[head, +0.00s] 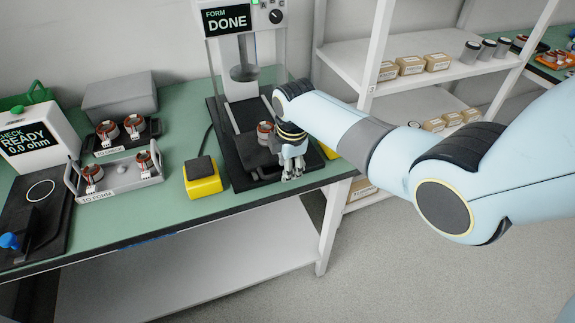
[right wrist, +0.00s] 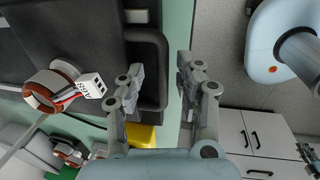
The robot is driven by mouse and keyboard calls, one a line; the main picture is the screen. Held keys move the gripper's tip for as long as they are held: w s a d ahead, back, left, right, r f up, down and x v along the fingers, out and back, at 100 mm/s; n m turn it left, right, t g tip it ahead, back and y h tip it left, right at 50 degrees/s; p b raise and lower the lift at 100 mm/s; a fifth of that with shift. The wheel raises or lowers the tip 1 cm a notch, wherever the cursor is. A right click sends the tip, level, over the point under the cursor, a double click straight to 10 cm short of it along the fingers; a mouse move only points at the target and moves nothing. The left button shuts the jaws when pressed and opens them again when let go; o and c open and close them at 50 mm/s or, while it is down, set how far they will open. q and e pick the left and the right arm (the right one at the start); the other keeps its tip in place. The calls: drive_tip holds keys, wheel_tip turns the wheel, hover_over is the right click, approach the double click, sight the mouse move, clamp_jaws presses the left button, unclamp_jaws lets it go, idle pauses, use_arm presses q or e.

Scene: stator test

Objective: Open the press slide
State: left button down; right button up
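The press (head: 240,100) stands at the back of the green bench; its display (head: 227,20) reads FORM DONE. Its dark slide (head: 250,165) carries a copper-wound stator (head: 265,130), which also shows in the right wrist view (right wrist: 52,92) with its white connector. My right gripper (head: 292,172) is at the slide's front end. In the right wrist view my right gripper (right wrist: 160,72) is open, its fingers on either side of the slide's black handle bar (right wrist: 158,50), with a gap at the right finger. Whether the left finger touches it, I cannot tell.
A yellow button box (head: 203,183) stands left of the slide. A grey tray (head: 120,183) of stators and a dark stator rack (head: 122,143) are further left, near the READY tester (head: 38,140). White shelves (head: 400,85) stand to the right. The floor ahead of the bench is clear.

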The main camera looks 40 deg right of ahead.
wheel_tip(320, 180, up, 12)
drive_tip(key=s, duration=0.2)
drive_tip(key=shift+a, duration=0.25)
drive_tip(key=shift+s+f, duration=0.1)
drive_tip(key=shift+f, duration=0.05)
idle(0.5)
drive_tip(key=s+f+m+g+b, duration=0.1)
drive_tip(key=s+f+b, duration=0.3)
drive_tip(key=s+f, duration=0.5)
drive_tip(key=s+f+g+b, duration=0.25)
drive_tip(key=s+f, duration=0.25)
drive_tip(key=f, duration=0.8)
drive_tip(key=s+f+m+g+b, duration=0.1)
drive_tip(key=s+f+b, duration=0.5)
drive_tip(key=f, duration=0.4)
drive_tip(key=s+f+m+t+b, duration=0.3)
drive_tip(key=s+f+m, duration=1)
drive_tip(key=s+f, duration=1)
drive_tip(key=s+b, duration=0.2)
drive_tip(key=s, duration=0.1)
drive_tip(key=shift+d, duration=0.3)
